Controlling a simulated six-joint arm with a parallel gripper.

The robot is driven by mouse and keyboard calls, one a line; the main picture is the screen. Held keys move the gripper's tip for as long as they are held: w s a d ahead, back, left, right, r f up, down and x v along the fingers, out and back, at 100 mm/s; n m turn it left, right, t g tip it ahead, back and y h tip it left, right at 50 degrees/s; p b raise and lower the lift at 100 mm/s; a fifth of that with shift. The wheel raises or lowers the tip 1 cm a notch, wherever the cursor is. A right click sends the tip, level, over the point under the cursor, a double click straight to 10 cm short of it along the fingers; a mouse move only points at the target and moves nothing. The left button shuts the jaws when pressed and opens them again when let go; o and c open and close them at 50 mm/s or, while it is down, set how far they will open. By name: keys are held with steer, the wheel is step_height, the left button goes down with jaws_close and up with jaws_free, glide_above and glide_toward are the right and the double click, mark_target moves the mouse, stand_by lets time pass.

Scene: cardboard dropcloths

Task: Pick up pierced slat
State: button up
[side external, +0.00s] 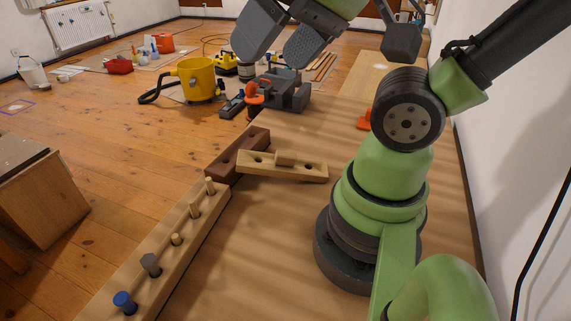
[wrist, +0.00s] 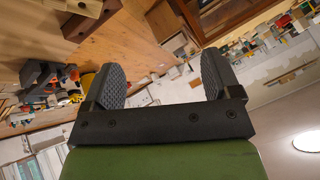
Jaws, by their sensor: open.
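The pierced slat (side external: 310,170) is a pale wooden bar with a dark hole near each end and a small raised block in its middle. In the side view it lies across the cardboard-covered surface, its left end at a dark reddish-brown block (side external: 226,165). My gripper (side external: 270,50) is high above and beyond the slat, tilted, its two grey pads apart with nothing between them. In the wrist view my gripper (wrist: 162,80) also shows open and empty. A holed wooden piece sits at that view's top left edge; I cannot tell whether it is the slat.
A long pale peg rail (side external: 190,238) with several upright pegs, one blue-topped, stands along the left edge. Grey and orange tools (side external: 285,92) and a yellow bucket (side external: 197,80) are at the back. The cardboard (side external: 265,235) in front of the slat is clear.

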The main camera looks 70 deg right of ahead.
steer(key=n+g+h, duration=0.5)
steer(key=n+g, duration=0.3)
steer(key=g, duration=0.3)
glide_above(282, 153)
steer(key=w+a, duration=0.2)
steer(key=w, duration=0.1)
steer(key=f, duration=1.9)
steer(key=shift+s, duration=0.2)
steer(key=shift+f, duration=0.3)
steer(key=x, duration=1)
steer(key=shift+s+r, duration=0.1)
steer(key=c, duration=1.1)
steer(key=shift+c, duration=0.2)
